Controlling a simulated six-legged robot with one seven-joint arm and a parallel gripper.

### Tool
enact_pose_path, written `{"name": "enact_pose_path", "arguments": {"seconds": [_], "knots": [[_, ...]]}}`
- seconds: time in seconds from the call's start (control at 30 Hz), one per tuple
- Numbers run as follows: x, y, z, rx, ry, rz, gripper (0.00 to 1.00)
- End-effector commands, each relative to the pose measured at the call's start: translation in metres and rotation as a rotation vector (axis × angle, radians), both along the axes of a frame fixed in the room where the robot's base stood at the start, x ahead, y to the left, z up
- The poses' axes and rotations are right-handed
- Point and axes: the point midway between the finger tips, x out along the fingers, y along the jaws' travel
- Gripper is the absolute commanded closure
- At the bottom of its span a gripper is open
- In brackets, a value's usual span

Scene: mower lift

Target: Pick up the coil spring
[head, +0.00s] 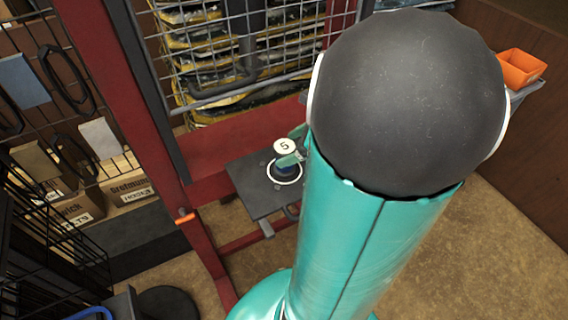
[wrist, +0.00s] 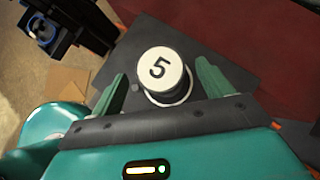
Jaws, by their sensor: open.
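A short cylinder with a white round top marked 5 (wrist: 160,67) stands upright between my fingers in the wrist view. In the head view its white top (head: 284,146) shows above a dark blue side; I take it to be the coil spring, though I cannot make out coils. It stands inside a white ring on a dark grey plate (head: 253,189). My gripper (wrist: 161,72) is open, with one green finger on each side of the cylinder and gaps visible. In the head view my arm hides much of the gripper (head: 294,146).
The plate is beside a dark red frame (head: 148,110) and a wire mesh panel (head: 225,50). Stacked bags lie behind the mesh. An orange bin (head: 521,68) stands at the right. Cardboard boxes (head: 130,190) sit at the left. Bare floor (head: 480,260) shows at the lower right.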

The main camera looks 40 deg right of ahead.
Motion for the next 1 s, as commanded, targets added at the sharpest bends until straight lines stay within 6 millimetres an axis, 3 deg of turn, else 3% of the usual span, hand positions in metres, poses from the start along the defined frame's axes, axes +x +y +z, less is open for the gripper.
{"name": "enact_pose_path", "arguments": {"seconds": [0.23, 0.5, 0.9, 1.0], "knots": [[0.027, 0.013, -0.022, 0.003, 0.0, 0.001, 0.21], [0.029, 0.014, -0.025, 0.001, 0.0, 0.001, 0.21], [0.029, 0.014, -0.024, 0.001, 0.0, 0.001, 1.0], [0.03, 0.014, -0.024, 0.0, -0.001, 0.001, 1.0]]}}
